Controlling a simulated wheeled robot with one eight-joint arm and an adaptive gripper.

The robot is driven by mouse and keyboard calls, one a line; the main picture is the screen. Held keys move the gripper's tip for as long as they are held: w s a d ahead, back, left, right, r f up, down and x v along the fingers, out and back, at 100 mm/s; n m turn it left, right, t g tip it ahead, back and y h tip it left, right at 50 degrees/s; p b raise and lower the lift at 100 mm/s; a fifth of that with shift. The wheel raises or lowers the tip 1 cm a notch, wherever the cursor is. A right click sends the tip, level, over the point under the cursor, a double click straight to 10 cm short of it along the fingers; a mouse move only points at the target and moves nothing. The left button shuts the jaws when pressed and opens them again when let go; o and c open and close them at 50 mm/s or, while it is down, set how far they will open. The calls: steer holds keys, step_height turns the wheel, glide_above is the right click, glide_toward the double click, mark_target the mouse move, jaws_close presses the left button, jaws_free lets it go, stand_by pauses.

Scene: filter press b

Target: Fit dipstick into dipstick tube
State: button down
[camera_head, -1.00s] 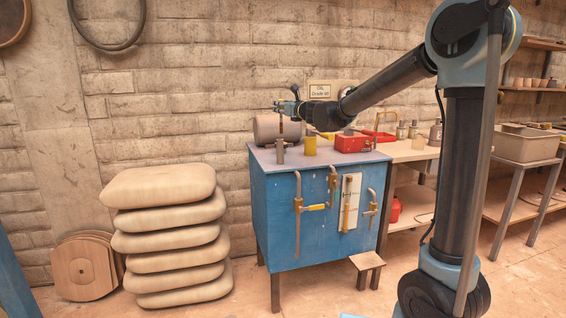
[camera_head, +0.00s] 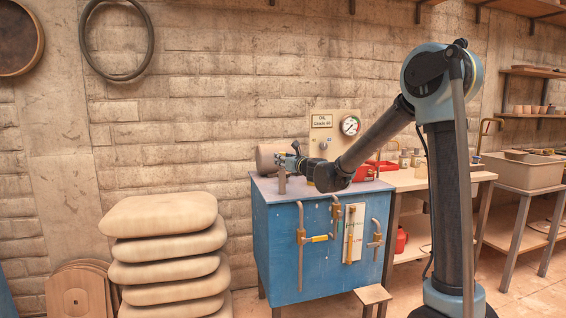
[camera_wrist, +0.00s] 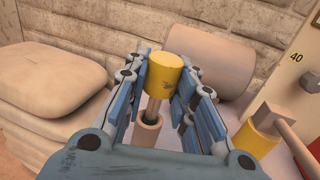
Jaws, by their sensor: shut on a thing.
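The dipstick has a yellow cylindrical head (camera_wrist: 160,74) and a thin tan rod, seen in the wrist view. My gripper (camera_wrist: 163,82) is shut on it, with blue fingers at both sides of the head. Below the head, the rod runs down to the mouth of the short tan dipstick tube (camera_wrist: 147,133). I cannot tell how far inside the mouth the rod reaches. In the head view the tube (camera_head: 282,182) stands upright on the blue cabinet (camera_head: 285,225), and my gripper (camera_head: 290,160) is just above it. The dipstick is mostly hidden there.
A tan horizontal drum (camera_wrist: 213,66) lies behind the gripper. A yellow cylinder (camera_wrist: 254,142) and a tan bar stand to its right. A panel with a gauge (camera_head: 350,125) rises behind the cabinet. Stacked pale pads (camera_head: 165,250) stand left of it; pipes (camera_head: 301,236) run down its front.

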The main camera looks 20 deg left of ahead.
steer(key=shift+f, duration=0.6)
steer(key=c, duration=1.3)
jaws_free()
steer(key=shift+c, duration=0.2)
